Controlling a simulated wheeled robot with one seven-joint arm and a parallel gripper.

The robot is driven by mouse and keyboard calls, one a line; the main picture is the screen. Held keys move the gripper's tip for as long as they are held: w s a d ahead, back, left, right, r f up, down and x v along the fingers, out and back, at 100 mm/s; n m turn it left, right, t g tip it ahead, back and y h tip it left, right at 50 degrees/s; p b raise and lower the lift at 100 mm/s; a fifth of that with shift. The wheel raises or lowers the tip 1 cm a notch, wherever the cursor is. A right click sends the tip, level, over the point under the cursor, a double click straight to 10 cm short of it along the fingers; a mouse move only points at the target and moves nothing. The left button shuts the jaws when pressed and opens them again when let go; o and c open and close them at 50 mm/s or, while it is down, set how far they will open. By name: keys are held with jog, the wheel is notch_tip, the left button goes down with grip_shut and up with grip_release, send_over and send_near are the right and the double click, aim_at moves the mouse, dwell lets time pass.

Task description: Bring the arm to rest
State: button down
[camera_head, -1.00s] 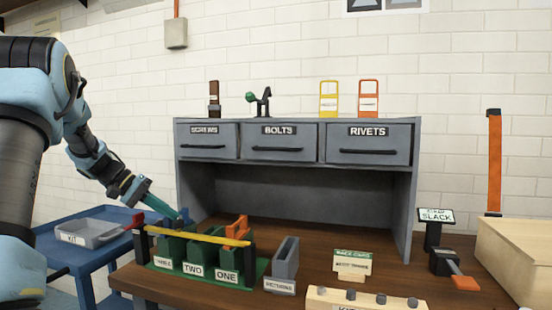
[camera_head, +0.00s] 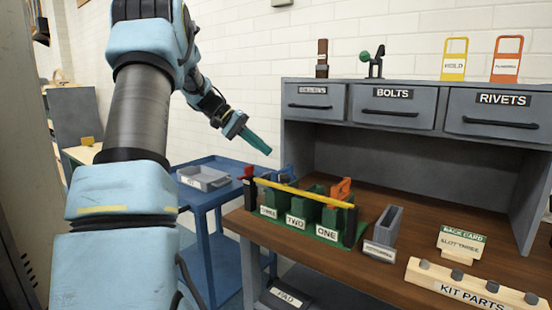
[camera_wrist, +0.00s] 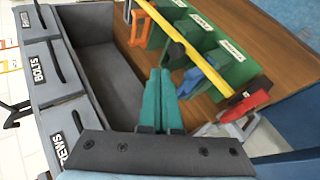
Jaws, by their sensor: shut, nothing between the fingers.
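My gripper (camera_head: 258,142) has teal fingers and is shut and empty. In the head view it hangs in the air above the gap between the blue cart and the workbench, behind the green slotted rack (camera_head: 323,215). In the wrist view my gripper (camera_wrist: 161,98) shows with its two fingers together, pointing toward the bench top. My light-blue arm fills the left of the head view.
The grey drawer cabinet (camera_head: 318,140) stands on the wooden bench (camera_head: 398,270). A yellow bar (camera_head: 305,194) spans the green rack. The blue cart (camera_head: 215,200) holds a grey kit tray (camera_head: 203,179). A grey holder (camera_head: 383,224) and a kit parts block (camera_head: 470,287) stand in front.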

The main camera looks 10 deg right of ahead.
jog(key=a+f+v, duration=0.1)
jog(key=v, duration=0.4)
jog(key=s+a+f+n+t+y+p, duration=0.1)
jog(key=s+a+f+y, duration=0.1)
jog(key=s+f, duration=0.3)
jog(key=s+a+f+n+t+y+p, duration=0.1)
jog(key=s+a+f+y, duration=0.2)
jog(key=s, duration=1)
jog(key=s+a+f+n+t+y+p, duration=0.1)
jog(key=s+f+y, duration=0.3)
jog(key=s, duration=0.5)
notch_tip(320, 180, down, 3)
jog(key=shift+a+r+t+y, duration=0.2)
jog(key=shift+a+t+y, duration=0.1)
jog(key=shift+a+t, duration=0.3)
jog(key=c, duration=1.5)
grip_release()
jog(key=shift+w+a, duration=0.1)
